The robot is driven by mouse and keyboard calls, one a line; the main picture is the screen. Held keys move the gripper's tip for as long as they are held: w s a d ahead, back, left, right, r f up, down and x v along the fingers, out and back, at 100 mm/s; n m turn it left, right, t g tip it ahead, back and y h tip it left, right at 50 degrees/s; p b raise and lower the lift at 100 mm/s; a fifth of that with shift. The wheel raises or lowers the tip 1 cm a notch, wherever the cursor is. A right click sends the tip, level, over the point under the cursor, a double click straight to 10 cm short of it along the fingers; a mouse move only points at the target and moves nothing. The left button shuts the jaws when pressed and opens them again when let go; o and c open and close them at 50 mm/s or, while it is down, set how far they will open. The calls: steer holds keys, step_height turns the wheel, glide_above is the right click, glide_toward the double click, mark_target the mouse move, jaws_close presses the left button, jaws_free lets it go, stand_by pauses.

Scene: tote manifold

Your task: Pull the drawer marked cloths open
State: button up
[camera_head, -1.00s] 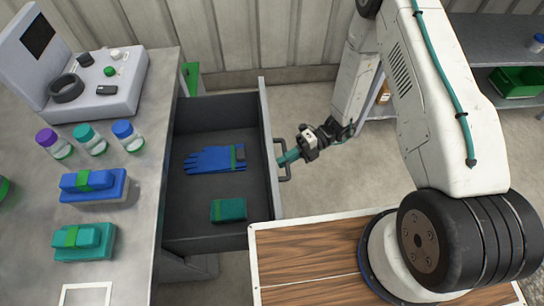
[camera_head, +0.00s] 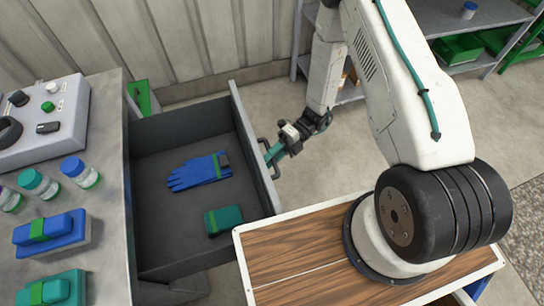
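A dark grey drawer stands open from the grey bench, and its front panel (camera_head: 252,145) faces right. No label shows from this side. Inside lie a blue glove (camera_head: 200,171) with a green band and a folded teal cloth (camera_head: 223,220). The dark bar handle (camera_head: 273,172) is on the outer face of the front. My gripper (camera_head: 273,155) is at this handle, with its teal fingers around the bar; it appears shut on it. The fingertips are partly hidden by the handle and panel edge.
The bench top (camera_head: 110,180) holds jars, blue and teal packs and a grey device (camera_head: 45,125). A ribbed wall is behind. A shelf (camera_head: 455,25) with green bins stands at the back right. Open floor (camera_head: 265,110) lies beyond the drawer.

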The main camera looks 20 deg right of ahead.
steer(key=v, duration=0.8)
steer(key=shift+a, duration=0.1)
stand_by(0.6)
